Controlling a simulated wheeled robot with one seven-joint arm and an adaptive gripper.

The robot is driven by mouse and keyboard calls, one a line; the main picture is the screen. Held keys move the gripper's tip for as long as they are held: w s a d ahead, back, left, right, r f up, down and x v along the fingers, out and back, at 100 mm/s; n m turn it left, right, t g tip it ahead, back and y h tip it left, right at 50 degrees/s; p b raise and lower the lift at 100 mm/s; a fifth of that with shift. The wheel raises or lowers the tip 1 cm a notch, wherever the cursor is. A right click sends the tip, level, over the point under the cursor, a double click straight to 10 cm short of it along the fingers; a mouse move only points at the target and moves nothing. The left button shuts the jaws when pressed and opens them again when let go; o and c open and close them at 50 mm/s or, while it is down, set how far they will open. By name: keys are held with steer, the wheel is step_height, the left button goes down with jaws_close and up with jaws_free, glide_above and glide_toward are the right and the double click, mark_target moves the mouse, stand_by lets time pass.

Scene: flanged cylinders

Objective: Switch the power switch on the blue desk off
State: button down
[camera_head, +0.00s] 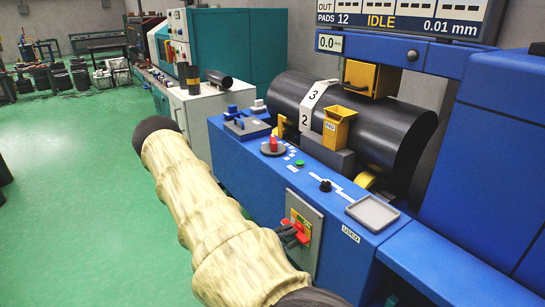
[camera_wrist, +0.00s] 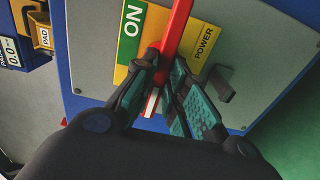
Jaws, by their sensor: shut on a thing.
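The power switch is on a grey panel (camera_head: 305,238) on the front of the blue desk (camera_head: 240,170). In the wrist view its red lever (camera_wrist: 177,30) crosses a plate with a green ON label (camera_wrist: 131,33) and a yellow POWER label (camera_wrist: 203,46). My gripper (camera_wrist: 166,66) has its teal-padded fingers shut on the red lever, one on each side. The head view shows my gripper (camera_head: 287,235) against the panel, with my arm hiding part of the desk front. The OFF marking is not visible.
On the desk top stand a red knob (camera_head: 273,144), a green button (camera_head: 299,163), a black knob (camera_head: 325,186) and a grey tray (camera_head: 372,212). A large black cylinder (camera_head: 390,130) lies behind them. Open green floor (camera_head: 80,200) extends to the left.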

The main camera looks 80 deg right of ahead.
stand_by(0.3)
steer(key=c, duration=1.4)
jaws_free()
steer(key=shift+f, duration=0.1)
steer(key=shift+c, duration=0.2)
steer(key=v, duration=1.2)
